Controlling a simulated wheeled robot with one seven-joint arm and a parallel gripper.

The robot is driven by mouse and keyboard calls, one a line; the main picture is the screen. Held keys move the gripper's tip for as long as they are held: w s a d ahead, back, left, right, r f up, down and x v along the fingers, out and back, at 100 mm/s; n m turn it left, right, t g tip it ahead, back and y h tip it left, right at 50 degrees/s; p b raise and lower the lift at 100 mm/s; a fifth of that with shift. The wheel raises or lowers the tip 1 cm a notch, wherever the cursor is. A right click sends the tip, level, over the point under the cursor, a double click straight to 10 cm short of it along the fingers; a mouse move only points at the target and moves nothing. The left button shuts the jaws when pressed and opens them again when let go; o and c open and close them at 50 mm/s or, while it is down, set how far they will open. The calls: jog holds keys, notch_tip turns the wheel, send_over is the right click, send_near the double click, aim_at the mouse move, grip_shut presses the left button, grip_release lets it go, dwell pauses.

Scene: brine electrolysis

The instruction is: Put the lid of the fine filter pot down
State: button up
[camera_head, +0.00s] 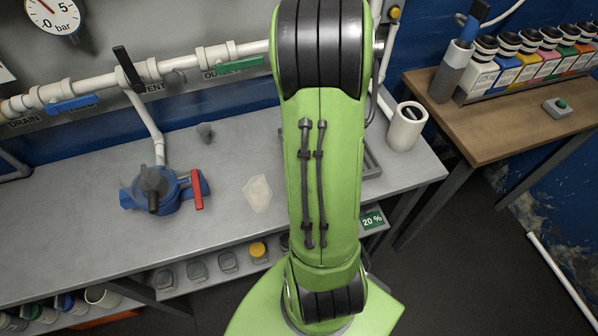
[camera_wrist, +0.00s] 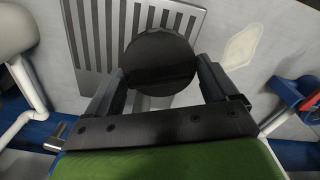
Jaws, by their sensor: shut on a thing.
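In the wrist view my gripper (camera_wrist: 163,76) is shut on a dark round disc, the lid (camera_wrist: 158,52), held by its sides between the two fingers. The lid is over a grey slotted tray (camera_wrist: 88,40); I cannot tell whether it touches the tray. A blue pot (camera_head: 172,197) with a red handle stands on the bench at the left in the head view, with a dark grey fitting on top. I cannot tell whether it is the fine filter pot. It partly shows at the right edge of the wrist view (camera_wrist: 291,93). My arm hides the gripper and lid in the head view.
A pale filter sheet (camera_head: 258,193) lies on the grey bench (camera_head: 105,243). A white cylinder (camera_head: 407,127) stands at the bench's right end. A small grey piece (camera_head: 205,131) stands near the back. White pipes with valves run along the wall. The bench's left part is clear.

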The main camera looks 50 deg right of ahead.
notch_tip(320, 180, down, 9)
jog(key=shift+r+b, duration=0.2)
jog(key=shift+b, duration=0.95)
jog(key=o, duration=0.9)
jog(key=shift+o, duration=0.2)
notch_tip(320, 180, up, 12)
jog(key=p, duration=0.4)
jog(key=shift+r, duration=0.25)
jog(key=w+a+r+n+t, duration=0.15)
jog(key=a+r, duration=0.25)
jog(key=a, duration=0.4)
jog(key=a+r+m+t, duration=0.1)
jog(key=a+r+t, duration=0.1)
jog(key=a+r, duration=0.5)
jog(key=s+a+t, duration=0.1)
jog(key=s+a, duration=0.2)
jog(key=a, duration=0.2)
jog(key=s+a+n+t, duration=0.1)
jog(key=s+a, duration=0.2)
jog(key=a, duration=0.3)
jog(key=shift+s+a+f, duration=0.25)
jog(key=shift+s+a, duration=0.05)
jog(key=shift+s, duration=0.1)
